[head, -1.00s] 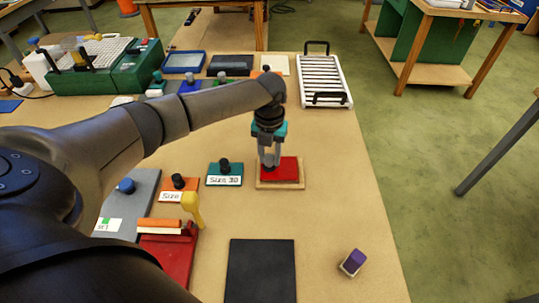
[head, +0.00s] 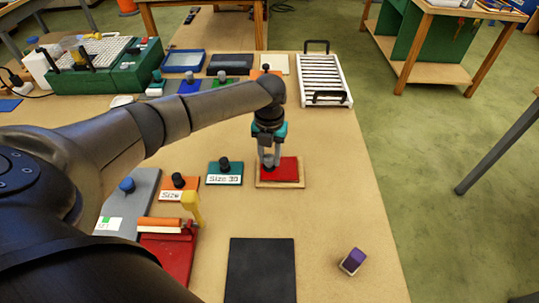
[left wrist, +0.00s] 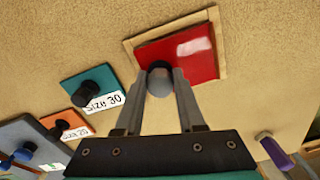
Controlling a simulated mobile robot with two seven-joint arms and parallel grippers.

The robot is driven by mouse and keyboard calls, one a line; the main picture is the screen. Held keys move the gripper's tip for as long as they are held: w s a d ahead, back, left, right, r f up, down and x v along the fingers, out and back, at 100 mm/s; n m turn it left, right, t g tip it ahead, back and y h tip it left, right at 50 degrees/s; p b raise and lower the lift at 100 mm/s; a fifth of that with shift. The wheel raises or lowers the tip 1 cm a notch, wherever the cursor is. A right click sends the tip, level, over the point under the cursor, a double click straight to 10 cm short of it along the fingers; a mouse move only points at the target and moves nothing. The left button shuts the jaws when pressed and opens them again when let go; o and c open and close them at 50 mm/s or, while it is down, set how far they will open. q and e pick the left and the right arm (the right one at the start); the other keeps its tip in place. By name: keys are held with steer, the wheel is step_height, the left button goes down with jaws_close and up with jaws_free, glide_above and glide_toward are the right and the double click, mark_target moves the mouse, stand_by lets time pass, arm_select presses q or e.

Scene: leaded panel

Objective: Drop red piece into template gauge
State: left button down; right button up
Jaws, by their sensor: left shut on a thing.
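The glossy red piece (head: 287,170) is at the light wooden template gauge (head: 265,185), whose rim shows around it. In the left wrist view the red piece (left wrist: 190,55) lies inside the pale rim (left wrist: 221,45) on the top and right. I cannot tell whether it is fully seated. My left gripper (head: 268,164) points down over its left part. In the left wrist view the fingers (left wrist: 160,85) are closed around a grey, dark-topped round knob (left wrist: 160,72) at the red piece's near edge. The fingers hide part of the red piece. My right gripper is not in view.
A teal "Size 30" block (head: 230,180) and an orange "Size" block (head: 172,193), both with black knobs, are to the left. A dark mat (head: 261,270) and a purple block (head: 353,261) lie nearer. A white slatted rack (head: 322,80) is behind. The table is clear right of the gauge.

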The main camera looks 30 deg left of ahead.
arm_select(q)
steer(key=shift+f+b, duration=0.4)
steer(key=shift+f, duration=0.3)
steer(key=shift+c, duration=2.2)
jaws_free()
step_height(320, 180, up, 15)
steer(key=p, duration=0.1)
steer(key=shift+r, duration=0.2)
